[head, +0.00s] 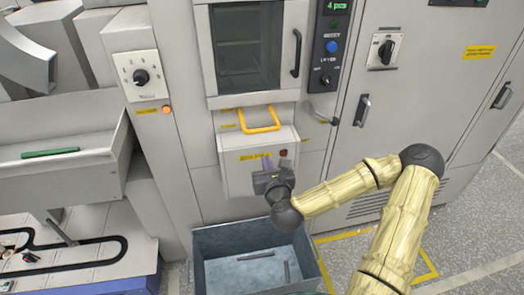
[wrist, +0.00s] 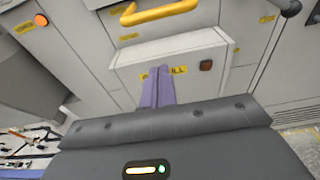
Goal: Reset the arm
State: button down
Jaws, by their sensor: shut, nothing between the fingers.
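My gripper (head: 267,164) is in front of the light grey box-like drawer front (head: 236,172) below the machine's window. Its purple fingers are together with nothing between them; they also show in the wrist view (wrist: 158,86). The fingers point at the drawer front and cover part of its yellow label. I cannot tell whether they touch it. My arm reaches in from the lower right, bent at the elbow.
A yellow handle (head: 260,127) sits above the drawer front. An open grey bin (head: 222,232) stands on the floor below my gripper. A grey trough (head: 105,150) with a green bar (head: 50,153) is at left. Open floor (head: 465,235) lies at right.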

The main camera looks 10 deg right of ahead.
jog(key=shift+w, duration=0.1)
jog(key=s+a+f+n+g+y+p, duration=0.1)
jog(key=s+a+f+n+g+y, duration=0.55)
jog(key=n, duration=1.45)
jog(key=s+d+r+n+g+h+p, duration=0.1)
jog(key=s+d+r+n+g+h, duration=0.2)
jog(key=s+n, duration=0.4)
jog(key=s+d+r+n+g+h+p, duration=0.1)
jog(key=s+d+r+n+g+h, duration=0.2)
jog(key=s+r+n, duration=0.4)
jog(key=shift+d+r+n+g, duration=0.35)
jog(key=shift+d+n+g, duration=0.25)
jog(key=shift+d, duration=0.35)
jog(key=shift+h, duration=0.25)
